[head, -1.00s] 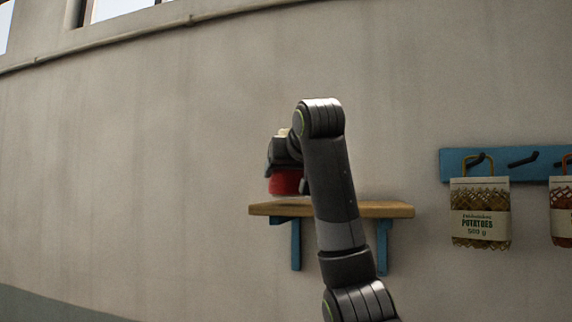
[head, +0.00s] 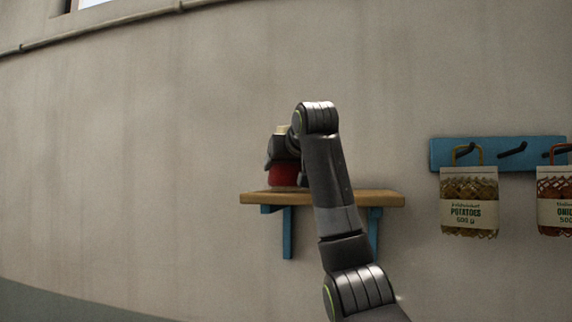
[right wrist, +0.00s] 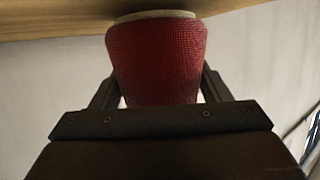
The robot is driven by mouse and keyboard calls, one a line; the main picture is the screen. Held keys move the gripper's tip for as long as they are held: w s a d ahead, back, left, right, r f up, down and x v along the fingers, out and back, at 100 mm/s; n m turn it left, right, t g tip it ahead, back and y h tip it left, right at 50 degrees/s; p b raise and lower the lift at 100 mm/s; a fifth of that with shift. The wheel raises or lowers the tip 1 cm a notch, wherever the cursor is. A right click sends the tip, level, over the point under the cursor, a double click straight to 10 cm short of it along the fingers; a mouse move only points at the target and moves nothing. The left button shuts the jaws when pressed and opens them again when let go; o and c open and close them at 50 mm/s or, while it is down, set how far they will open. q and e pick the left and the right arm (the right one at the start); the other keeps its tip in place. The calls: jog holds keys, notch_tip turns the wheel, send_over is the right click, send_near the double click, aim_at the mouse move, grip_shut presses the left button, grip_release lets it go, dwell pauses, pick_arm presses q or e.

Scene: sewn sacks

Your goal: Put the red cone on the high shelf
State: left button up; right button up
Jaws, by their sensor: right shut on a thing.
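The red cone (head: 283,174) is a red woven piece with a cream end; only part of it shows in the head view beside my arm. My right gripper (head: 287,170) is shut on it. The right wrist view shows the red cone (right wrist: 157,60) between the two fingers of the right gripper (right wrist: 158,85), its cream end at the wooden board. The high shelf (head: 350,198) is a wooden board on blue brackets on the wall. The cone's lower end is at the board's top; I cannot tell whether it touches. My left gripper is not in view.
A blue hook rail (head: 485,153) is on the wall to the right. A potatoes sack (head: 469,205) and an onion sack (head: 555,205) hang from it. The wall left of the shelf is bare. The shelf's visible right part is empty.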

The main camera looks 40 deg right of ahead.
jog(key=shift+f+b, duration=0.45)
dwell(0.3)
jog(key=o, duration=1.2)
jog(key=shift+s+a, duration=0.1)
jog(key=shift+s, duration=0.1)
jog(key=shift+s+a+r+b, duration=0.1)
jog(key=shift+s+b, duration=0.2)
jog(key=shift+b, duration=0.1)
jog(key=b+v, duration=0.9)
jog(key=v, duration=0.7)
jog(key=shift+s+r+b, duration=0.2)
jog(key=shift+s+b, duration=0.05)
jog(key=shift+b, duration=0.15)
